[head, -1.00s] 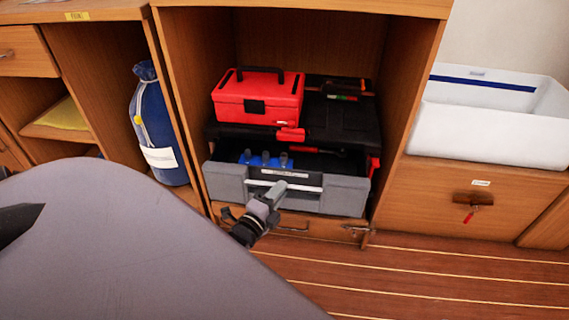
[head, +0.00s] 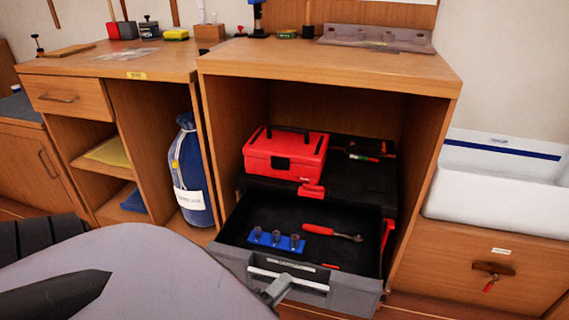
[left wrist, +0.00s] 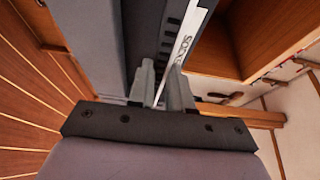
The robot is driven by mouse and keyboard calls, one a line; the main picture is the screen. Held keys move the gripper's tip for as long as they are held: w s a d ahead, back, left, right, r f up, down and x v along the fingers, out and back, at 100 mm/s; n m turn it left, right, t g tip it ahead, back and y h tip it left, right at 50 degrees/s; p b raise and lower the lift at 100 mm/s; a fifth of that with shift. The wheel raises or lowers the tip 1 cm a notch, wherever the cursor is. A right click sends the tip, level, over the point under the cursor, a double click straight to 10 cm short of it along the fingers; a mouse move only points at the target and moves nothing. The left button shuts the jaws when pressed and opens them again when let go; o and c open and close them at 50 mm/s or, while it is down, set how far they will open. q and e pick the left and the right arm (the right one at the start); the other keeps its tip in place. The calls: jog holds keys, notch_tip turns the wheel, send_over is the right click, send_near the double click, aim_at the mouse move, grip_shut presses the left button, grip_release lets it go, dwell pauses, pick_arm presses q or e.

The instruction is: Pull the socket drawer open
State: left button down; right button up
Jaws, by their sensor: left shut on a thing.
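The socket drawer (head: 345,290) is the grey-fronted, black-lined drawer of the tool chest in the open cabinet. It stands well out, showing a blue rail of sockets (head: 276,240) and a red-handled ratchet (head: 332,232) inside. A pale bar handle (head: 292,280) crosses its front. My left gripper (head: 278,288) is shut on this handle, at the drawer front. In the left wrist view, its two fingers (left wrist: 161,88) close around the handle beside a white label strip (left wrist: 184,48) with partly readable lettering. My right gripper is not in view.
A red toolbox (head: 286,154) sits on the black chest top (head: 350,175). Cabinet side walls flank the chest. A blue bag (head: 190,170) stands in the left compartment, and a white basin (head: 500,180) is at right. My own grey body part covers the lower left.

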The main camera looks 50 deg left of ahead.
pick_arm(q)
jog(key=shift+s, duration=0.1)
jog(key=c, duration=1)
grip_release()
jog(key=shift+c, duration=0.2)
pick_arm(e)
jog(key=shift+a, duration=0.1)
pick_arm(q)
jog(key=shift+s, duration=0.1)
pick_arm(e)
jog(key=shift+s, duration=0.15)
